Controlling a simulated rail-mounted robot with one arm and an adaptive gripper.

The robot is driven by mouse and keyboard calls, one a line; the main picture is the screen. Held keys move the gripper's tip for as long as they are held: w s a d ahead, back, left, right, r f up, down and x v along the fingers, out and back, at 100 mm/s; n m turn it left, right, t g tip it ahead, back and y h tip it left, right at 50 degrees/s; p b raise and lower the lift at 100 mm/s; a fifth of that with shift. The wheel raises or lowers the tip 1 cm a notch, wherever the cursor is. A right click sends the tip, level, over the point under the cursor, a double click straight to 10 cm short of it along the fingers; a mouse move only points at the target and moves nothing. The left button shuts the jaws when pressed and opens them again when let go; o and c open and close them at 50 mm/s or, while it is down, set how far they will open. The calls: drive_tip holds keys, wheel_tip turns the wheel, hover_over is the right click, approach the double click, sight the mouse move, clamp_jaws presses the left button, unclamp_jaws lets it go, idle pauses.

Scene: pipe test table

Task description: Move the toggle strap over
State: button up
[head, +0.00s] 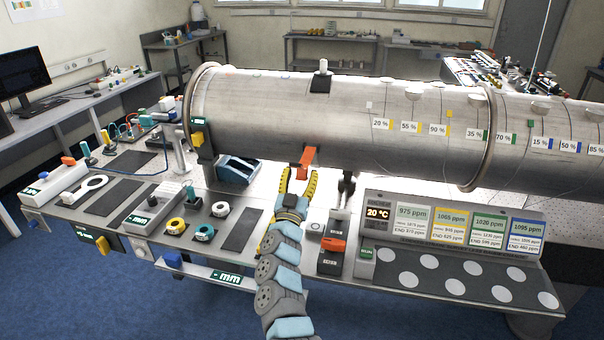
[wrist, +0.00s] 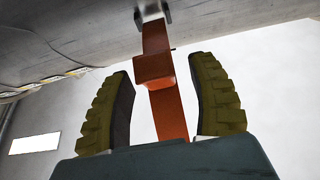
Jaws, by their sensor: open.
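The toggle strap seems to be the orange-red strap (head: 308,157) hanging at the underside of the large metal pipe (head: 330,115). In the wrist view the strap (wrist: 165,85) runs down from a dark bracket (wrist: 152,10) on the pipe, with a thicker block partway along it. My gripper (head: 297,175) is below the pipe with its yellow fingers pointing up. In the wrist view its two ribbed fingers (wrist: 163,95) stand apart, one on each side of the strap, with gaps visible between. The strap's lower end is hidden behind the gripper body.
A dark clamp (head: 346,187) stands under the pipe, close right of my gripper. The pipe limits room above.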

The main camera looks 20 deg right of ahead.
drive_tip(key=shift+w+d+r, duration=0.25)
drive_tip(key=shift+w+d, duration=0.1)
drive_tip(key=shift+w, duration=0.1)
clamp_jaws()
drive_tip(key=shift+f, duration=0.1)
